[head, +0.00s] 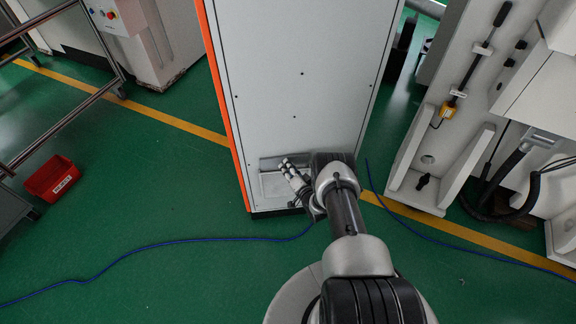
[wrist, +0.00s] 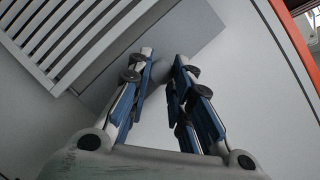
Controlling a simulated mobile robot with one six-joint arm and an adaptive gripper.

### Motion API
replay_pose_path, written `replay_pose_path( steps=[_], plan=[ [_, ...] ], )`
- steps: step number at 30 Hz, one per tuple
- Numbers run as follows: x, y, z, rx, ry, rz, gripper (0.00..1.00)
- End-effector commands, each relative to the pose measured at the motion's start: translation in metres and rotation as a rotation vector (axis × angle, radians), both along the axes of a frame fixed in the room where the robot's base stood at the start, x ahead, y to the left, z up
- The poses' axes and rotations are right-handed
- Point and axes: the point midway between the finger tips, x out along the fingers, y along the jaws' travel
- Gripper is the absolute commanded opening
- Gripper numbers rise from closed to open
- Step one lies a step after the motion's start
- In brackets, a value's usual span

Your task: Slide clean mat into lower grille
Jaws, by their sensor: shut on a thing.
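The lower grille (head: 272,187) is a pale framed panel low on the cabinet front; its slats (wrist: 60,35) fill the upper left of the wrist view. A flat grey strip, which I take for the clean mat (wrist: 190,42), lies along the grille's edge; it also shows in the head view (head: 268,163), just above the grille. How far it is inside the grille I cannot tell. My gripper (wrist: 163,68), with blue-padded fingers, is at the strip's edge and shut on it. In the head view my gripper (head: 290,172) partly covers the grille's right side.
The tall grey cabinet (head: 300,75) has an orange left edge. A blue cable (head: 170,241) crosses the green floor in front. A red bin (head: 52,178) stands at the left. White machine parts (head: 440,160) stand at the right.

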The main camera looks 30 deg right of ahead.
Motion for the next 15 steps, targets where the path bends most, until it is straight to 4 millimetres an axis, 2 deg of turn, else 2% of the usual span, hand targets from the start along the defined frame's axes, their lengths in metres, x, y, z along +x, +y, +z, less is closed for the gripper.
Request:
replay_pose_path(
  steps=[15],
  plan=[
    [0.000,0.000,-0.034,0.000,0.000,0.000,0.00]
  ],
)
